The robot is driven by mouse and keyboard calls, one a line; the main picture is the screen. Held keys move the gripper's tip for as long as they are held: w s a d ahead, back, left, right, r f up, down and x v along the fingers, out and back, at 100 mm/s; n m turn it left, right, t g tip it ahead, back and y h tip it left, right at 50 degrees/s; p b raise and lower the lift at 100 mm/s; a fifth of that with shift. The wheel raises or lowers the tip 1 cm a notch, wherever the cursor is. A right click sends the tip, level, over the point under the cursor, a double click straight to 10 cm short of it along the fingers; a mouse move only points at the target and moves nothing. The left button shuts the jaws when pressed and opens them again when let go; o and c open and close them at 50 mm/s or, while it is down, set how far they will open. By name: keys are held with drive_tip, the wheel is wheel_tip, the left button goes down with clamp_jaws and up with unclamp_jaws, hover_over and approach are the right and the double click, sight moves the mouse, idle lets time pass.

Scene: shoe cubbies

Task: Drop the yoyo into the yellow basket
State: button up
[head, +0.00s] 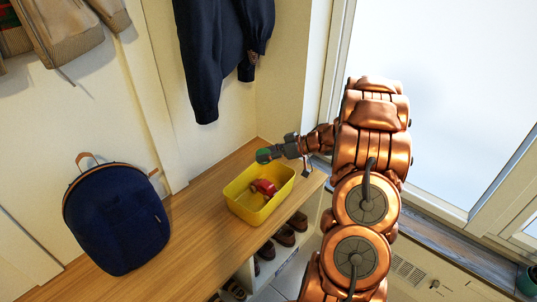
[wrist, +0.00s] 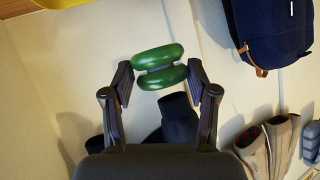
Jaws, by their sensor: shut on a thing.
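The green yoyo (head: 263,155) is at the tip of my gripper (head: 270,153) in the head view. In the wrist view the yoyo (wrist: 158,78) sits between the two fingertips (wrist: 160,82), and my gripper is shut on it. The yellow basket (head: 243,209) stands on the wooden bench with a red object (head: 264,187) inside. In the head view the yoyo appears just above the basket's back rim; its exact height is hard to tell. A yellow corner of the basket (wrist: 50,3) shows at the wrist view's top left.
A dark blue backpack (head: 115,217) stands on the bench (head: 190,225) to the left. A dark jacket (head: 217,55) hangs on the wall behind. Several shoes (head: 284,237) fill the cubbies below. A small dark item (head: 306,166) stands at the bench's right end.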

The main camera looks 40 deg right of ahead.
wheel_tip(320, 180, down, 5)
drive_tip(key=b, duration=0.5)
drive_tip(key=shift+b, duration=0.3)
drive_tip(key=o, duration=1.2)
drive_tip(key=v, duration=1.2)
